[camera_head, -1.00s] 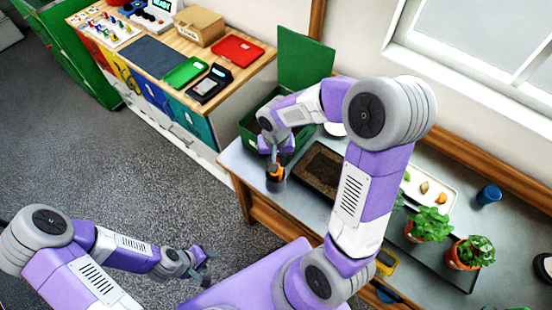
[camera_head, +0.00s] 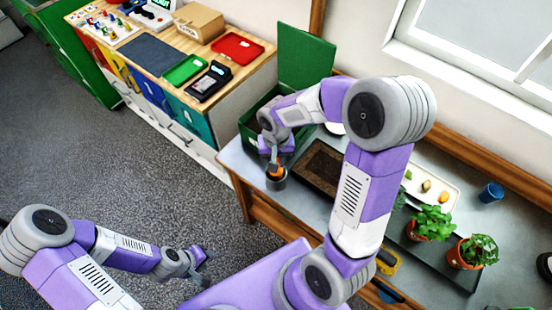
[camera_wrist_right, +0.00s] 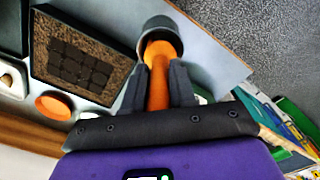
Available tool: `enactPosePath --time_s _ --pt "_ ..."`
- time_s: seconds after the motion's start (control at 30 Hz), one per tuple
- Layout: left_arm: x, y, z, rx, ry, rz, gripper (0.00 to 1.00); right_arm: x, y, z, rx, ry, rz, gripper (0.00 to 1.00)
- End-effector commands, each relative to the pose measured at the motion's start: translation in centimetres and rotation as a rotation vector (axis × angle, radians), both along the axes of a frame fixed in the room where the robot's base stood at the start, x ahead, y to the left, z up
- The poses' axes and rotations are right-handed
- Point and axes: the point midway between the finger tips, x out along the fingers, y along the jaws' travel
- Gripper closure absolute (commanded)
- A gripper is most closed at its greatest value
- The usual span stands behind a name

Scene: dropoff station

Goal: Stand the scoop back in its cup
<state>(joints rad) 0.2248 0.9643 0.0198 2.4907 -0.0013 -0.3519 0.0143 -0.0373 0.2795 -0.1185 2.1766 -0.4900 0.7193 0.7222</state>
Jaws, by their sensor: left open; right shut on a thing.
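My right gripper (camera_head: 277,158) is shut on the orange handle of the scoop (camera_head: 276,171), above the near left end of the grey bench. The dark grey cup (camera_head: 276,183) is directly below it. In the right wrist view the fingers (camera_wrist_right: 159,80) grip the orange handle (camera_wrist_right: 157,88) from both sides. The handle's far end enters the mouth of the cup (camera_wrist_right: 161,28). The scoop's lower part is hidden inside the cup, and I cannot tell whether it rests on the bottom. My left gripper (camera_head: 204,260) is open and empty, low over the floor.
A brown soil tray (camera_head: 318,168) lies right of the cup on the bench (camera_head: 238,160). A green open bin (camera_head: 249,128) stands behind. Potted plants (camera_head: 432,222), a white tray (camera_head: 443,196) and a blue cup (camera_head: 491,192) are farther right. The bench edge is close to the cup.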

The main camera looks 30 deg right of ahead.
Motion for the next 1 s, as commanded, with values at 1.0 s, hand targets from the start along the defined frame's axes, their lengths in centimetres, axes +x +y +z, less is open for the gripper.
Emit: enactPosePath --time_s 1.0 --pt "0.0 0.0 -1.6 0.000 0.000 0.000 0.57 0.0 0.0 -1.6 0.000 0.000 0.000 1.00"
